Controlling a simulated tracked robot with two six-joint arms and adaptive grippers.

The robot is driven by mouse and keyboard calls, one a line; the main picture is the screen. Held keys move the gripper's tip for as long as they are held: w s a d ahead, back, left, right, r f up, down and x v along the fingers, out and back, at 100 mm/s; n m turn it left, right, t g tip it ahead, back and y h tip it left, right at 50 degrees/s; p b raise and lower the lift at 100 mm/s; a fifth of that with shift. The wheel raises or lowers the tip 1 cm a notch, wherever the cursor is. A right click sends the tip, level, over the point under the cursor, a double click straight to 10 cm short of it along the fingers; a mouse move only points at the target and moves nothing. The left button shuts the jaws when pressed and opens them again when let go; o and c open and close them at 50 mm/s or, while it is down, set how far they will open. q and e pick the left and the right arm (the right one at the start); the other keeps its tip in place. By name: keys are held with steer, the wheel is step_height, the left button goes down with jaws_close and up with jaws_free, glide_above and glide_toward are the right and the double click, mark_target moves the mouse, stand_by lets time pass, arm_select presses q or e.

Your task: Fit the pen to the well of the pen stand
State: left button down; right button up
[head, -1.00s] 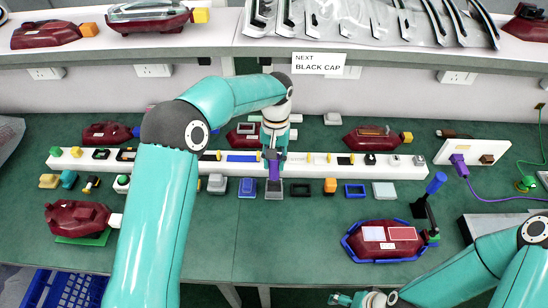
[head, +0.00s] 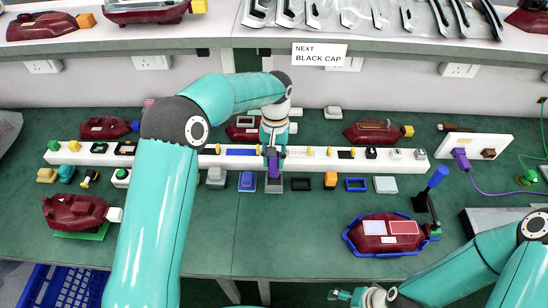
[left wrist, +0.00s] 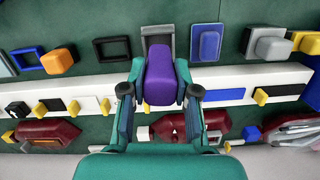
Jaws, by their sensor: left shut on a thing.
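The purple pen (head: 274,167) is upright in my left gripper (head: 272,152), below the teal arm. In the left wrist view the shut left gripper (left wrist: 160,95) has its fingers on both sides of the pen (left wrist: 161,75). The grey pen stand (head: 274,187) is on the green table directly under the pen's lower end. It also shows in the left wrist view (left wrist: 157,29), partly covered by the pen. The well is hidden, and I cannot tell whether the tip is inside it. My right gripper (head: 342,294) is low at the bottom, away from the stand; its jaw opening is unclear.
A long white rail (head: 345,160) with small coloured parts runs behind the stand. A blue block (head: 247,181) and a black frame (head: 300,184) flank the stand. The front middle table is clear.

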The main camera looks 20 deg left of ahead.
mark_target(274, 169)
arm_select(q)
steer(key=shift+f, duration=0.2)
steer(key=shift+f+b, duration=0.9)
steer(key=shift+f, duration=0.4)
steer(key=shift+f, duration=0.2)
stand_by(0.6)
steer(key=shift+f+b, duration=0.6)
steer(key=shift+f, duration=0.25)
steer(key=c, duration=0.8)
jaws_free()
steer(key=shift+r, duration=0.1)
steer(key=r, duration=0.4)
steer(key=w+r, duration=0.1)
steer(key=r, duration=0.6)
steer(key=shift+w+a+r, duration=0.1)
steer(key=shift+w+r, duration=0.2)
steer(key=shift+r, duration=0.05)
